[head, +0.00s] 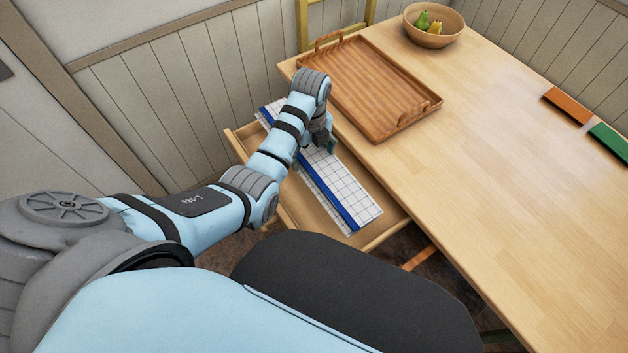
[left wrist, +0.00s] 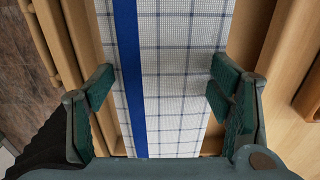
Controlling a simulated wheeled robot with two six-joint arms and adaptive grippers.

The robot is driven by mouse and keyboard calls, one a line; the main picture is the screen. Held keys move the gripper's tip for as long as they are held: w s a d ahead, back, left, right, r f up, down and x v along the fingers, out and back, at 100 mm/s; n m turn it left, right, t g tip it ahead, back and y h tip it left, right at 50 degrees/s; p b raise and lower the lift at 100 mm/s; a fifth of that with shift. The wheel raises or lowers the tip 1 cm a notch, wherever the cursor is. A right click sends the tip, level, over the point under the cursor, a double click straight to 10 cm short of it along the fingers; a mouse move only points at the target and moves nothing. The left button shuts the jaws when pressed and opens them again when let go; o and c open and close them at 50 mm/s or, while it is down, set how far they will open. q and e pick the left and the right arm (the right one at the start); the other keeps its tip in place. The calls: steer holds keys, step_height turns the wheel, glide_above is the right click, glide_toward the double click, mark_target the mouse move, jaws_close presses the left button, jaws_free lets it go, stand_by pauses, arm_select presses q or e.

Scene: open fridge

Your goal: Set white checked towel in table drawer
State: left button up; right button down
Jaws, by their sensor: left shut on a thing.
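The white checked towel (head: 345,186) has a blue stripe and lies lengthwise, folded flat, at the open table drawer (head: 302,203). In the head view it is over the drawer's inside; I cannot tell whether it rests on the drawer's bottom. My left gripper (head: 318,143) is above the drawer at the middle of the towel and is shut on it. In the left wrist view the towel (left wrist: 185,60) runs between the two green fingers (left wrist: 160,90), one at each side. The arm hides part of the towel. My right gripper is not in view.
The wooden table (head: 480,150) stands right of the drawer. It carries a wooden tray (head: 370,85) near the drawer, a bowl (head: 433,38) with fruit, and an orange (head: 567,106) and a green thing (head: 609,142) at the far edge. A panelled wall (head: 165,105) is behind. The table's middle is clear.

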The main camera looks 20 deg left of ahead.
arm_select(q)
steer(key=shift+o, duration=0.2)
step_height(320, 180, down, 10)
steer(key=b, duration=0.3)
steer(key=shift+a+f, duration=0.1)
steer(key=shift+f, duration=0.1)
steer(key=shift+w+r, duration=0.1)
steer(key=o, duration=1.2)
step_height(320, 180, up, 12)
steer(key=p, duration=0.4)
steer(key=shift+p, duration=0.3)
steer(key=shift+r, duration=0.1)
